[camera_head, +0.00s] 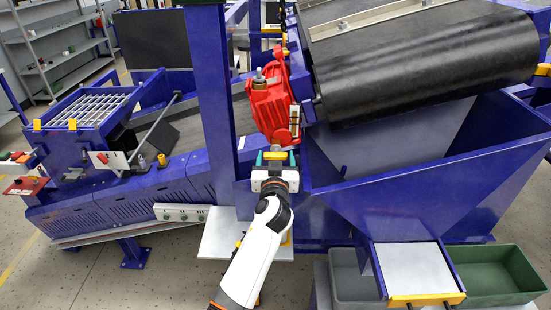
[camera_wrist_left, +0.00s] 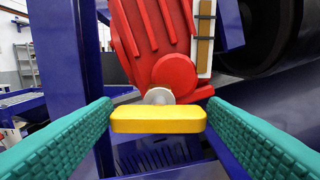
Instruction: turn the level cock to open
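The level cock shows as a yellow bar handle (camera_wrist_left: 158,119) on a round grey stem, at the lower end of a red ribbed gear unit (camera_wrist_left: 160,40). The bar lies level across the left wrist view. In the head view the handle (camera_head: 275,155) is a small yellow piece below the red unit (camera_head: 270,105). My left gripper (camera_head: 275,161) is open, its teal fingers (camera_wrist_left: 159,108) wide apart with their tips at the two ends of the bar. I cannot tell whether they touch it. My right gripper is not in view.
A blue post (camera_head: 213,100) stands just left of the red unit. A black belt drum (camera_head: 425,60) and a blue chute (camera_head: 430,190) are to the right. A sight strip (camera_wrist_left: 204,40) runs beside the red unit. A green bin (camera_head: 500,278) stands at lower right.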

